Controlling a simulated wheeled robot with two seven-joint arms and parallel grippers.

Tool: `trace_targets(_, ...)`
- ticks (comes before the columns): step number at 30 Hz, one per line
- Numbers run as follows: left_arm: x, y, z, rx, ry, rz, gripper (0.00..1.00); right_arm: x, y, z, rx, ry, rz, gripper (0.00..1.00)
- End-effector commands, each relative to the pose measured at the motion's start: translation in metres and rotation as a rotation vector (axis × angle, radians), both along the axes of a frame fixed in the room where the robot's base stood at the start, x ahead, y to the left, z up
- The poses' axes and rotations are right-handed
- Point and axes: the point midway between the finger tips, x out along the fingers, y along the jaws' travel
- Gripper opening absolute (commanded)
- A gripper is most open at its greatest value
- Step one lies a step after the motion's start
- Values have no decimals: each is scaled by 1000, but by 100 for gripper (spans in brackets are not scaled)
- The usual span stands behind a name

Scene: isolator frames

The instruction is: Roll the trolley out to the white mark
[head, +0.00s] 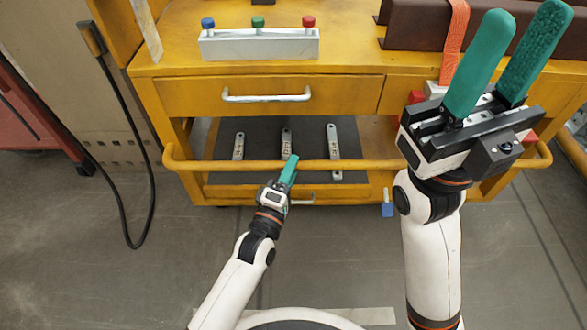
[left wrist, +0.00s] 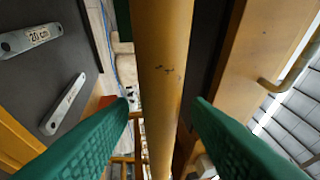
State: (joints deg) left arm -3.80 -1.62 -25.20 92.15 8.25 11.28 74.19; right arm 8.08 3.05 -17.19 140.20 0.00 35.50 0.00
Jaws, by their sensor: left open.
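The yellow trolley (head: 345,84) stands in front of me, with a drawer under its top and a push bar (head: 380,165) across its near side. My left gripper (head: 291,163) is at the bar, left of its middle. In the left wrist view the bar (left wrist: 163,70) runs between the two green fingers, which are open with a narrow gap on each side. My right gripper (head: 530,12) is open and empty, raised over the trolley's right part. A pale strip (head: 372,316) lies on the floor by my base, partly hidden; I cannot tell its full shape.
A grey block (head: 258,43) with blue, green and red knobs stands on the trolley top. Labelled metal bars (head: 333,150) lie on the dark lower shelf. A brown beam (head: 418,25) with an orange strap is at the right. A black cable (head: 150,175) hangs at the left.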

Motion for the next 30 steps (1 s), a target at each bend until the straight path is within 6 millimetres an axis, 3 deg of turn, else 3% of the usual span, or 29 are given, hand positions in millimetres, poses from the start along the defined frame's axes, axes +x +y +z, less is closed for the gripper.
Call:
trace_targets(6, 15, -7, 3, 1, 0, -1, 44, -2, 0, 2, -1, -20, -2, 36)
trace_targets(14, 16, -7, 3, 1, 1, -1, 44, -2, 1, 4, -2, -21, -2, 36)
trace_targets(23, 16, -7, 3, 1, 1, -1, 0, -2, 1, 3, -2, -21, -1, 36)
trace_targets(30, 15, -7, 3, 2, 1, -1, 0, -2, 1, 4, -2, -22, -1, 36)
